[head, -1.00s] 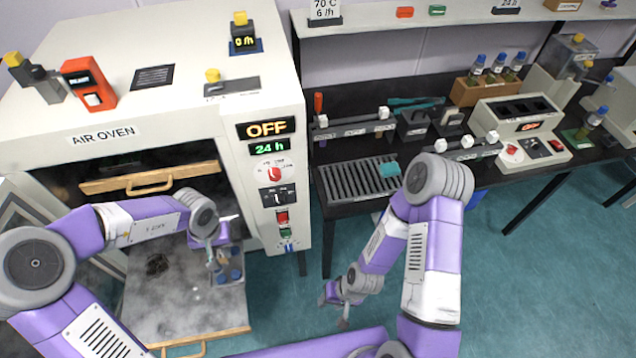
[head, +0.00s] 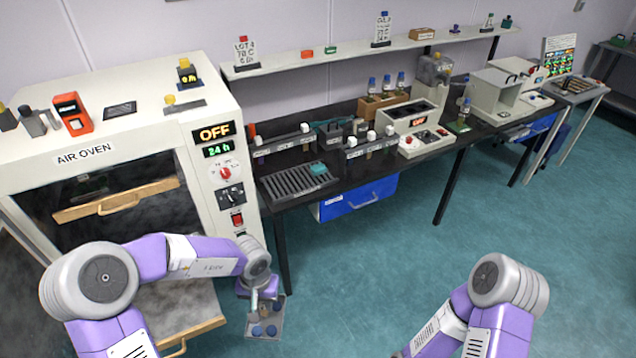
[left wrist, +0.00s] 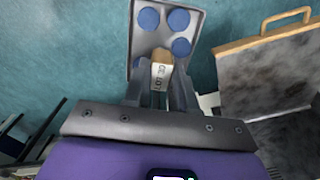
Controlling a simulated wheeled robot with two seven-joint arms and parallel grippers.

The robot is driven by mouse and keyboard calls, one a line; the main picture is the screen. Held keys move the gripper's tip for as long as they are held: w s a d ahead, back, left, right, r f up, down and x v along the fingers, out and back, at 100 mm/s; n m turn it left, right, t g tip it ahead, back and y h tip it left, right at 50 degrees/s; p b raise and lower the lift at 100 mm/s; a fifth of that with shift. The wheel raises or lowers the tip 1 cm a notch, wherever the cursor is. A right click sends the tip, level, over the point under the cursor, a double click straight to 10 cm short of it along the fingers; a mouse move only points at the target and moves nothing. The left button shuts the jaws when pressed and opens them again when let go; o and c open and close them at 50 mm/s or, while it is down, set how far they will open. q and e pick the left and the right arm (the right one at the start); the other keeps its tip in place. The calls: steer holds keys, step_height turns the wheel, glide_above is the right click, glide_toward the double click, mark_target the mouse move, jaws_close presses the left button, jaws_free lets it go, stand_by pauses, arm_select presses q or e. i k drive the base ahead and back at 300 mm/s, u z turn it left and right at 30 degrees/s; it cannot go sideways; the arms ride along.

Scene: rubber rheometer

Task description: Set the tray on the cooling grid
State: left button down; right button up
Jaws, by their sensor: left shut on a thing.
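The tray (head: 279,318) is a small grey metal plate with several blue round pieces on it. It hangs over the floor, to the right of the oven's lower shelf. My left gripper (head: 262,304) is shut on the tray's handle. In the left wrist view the tray (left wrist: 140,40) extends beyond my left gripper (left wrist: 162,92), whose fingers close on a tan and white labelled handle. The cooling grid (head: 296,181) is a dark slatted rack on the black bench, with a teal block on its right part. My right gripper is out of view; only my right arm shows.
The air oven (head: 85,155) stands at left, with its wooden-edged lower shelf (head: 180,310) out. A blue drawer (head: 358,196) is under the bench. The floor (head: 380,270) in front is clear.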

mark_target(284, 184)
steer(key=z, duration=0.65)
steer(key=i, duration=1.75)
steer(key=u, duration=0.8)
